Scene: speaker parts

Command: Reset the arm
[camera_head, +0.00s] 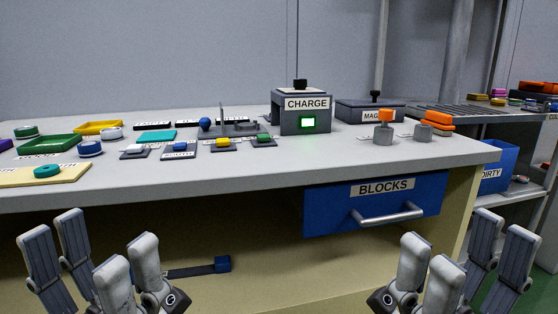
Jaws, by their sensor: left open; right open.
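My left gripper (105,258) is at the lower left of the head view, in front of the workbench (240,178) and below its top. Its fingers are spread apart and hold nothing. My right gripper (450,265) is at the lower right, also below the bench top, in front of the blue BLOCKS drawer (330,212). Its fingers are spread and empty. Both grippers point upward and appear apart from the bench. The arms behind them are mostly out of the picture.
The bench top holds a grey CHARGE box (288,123) with a lit green screen, a MAGNET-like box (355,107), a green tray (48,144) and several small coloured parts. The drawer's handle (387,214) sticks out. A blue DIRTY bin (497,170) stands at right.

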